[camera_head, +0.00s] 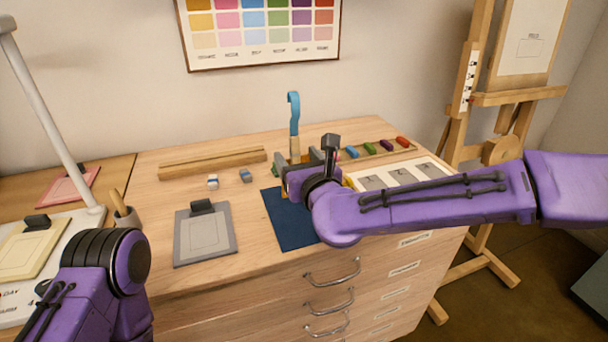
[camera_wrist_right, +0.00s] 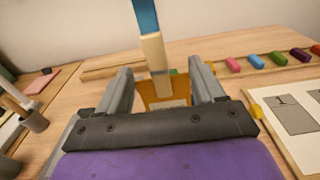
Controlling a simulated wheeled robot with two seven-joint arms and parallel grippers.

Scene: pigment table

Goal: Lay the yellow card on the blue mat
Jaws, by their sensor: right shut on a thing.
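The blue mat (camera_head: 285,228) lies flat on the wooden chest top, its right part hidden by my right arm. My right gripper (camera_head: 308,168) is over the mat's back edge, with its fingers pointing to the back. In the right wrist view, an orange-yellow card (camera_wrist_right: 162,92) with a pale middle shows between the fingers, and the gripper is shut on it. In the head view, my gripper hides most of this card. I cannot tell whether it touches the mat. My left arm shows at the lower left, but its gripper is not in view.
A blue-topped wooden tool (camera_head: 294,115) stands upright just behind the gripper. A grey card (camera_head: 205,238) with a black clip lies left of the mat. A pale yellow card (camera_head: 28,252) and a pink card (camera_head: 68,187) lie further left. Several pastels (camera_head: 370,148) lie behind a white sheet.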

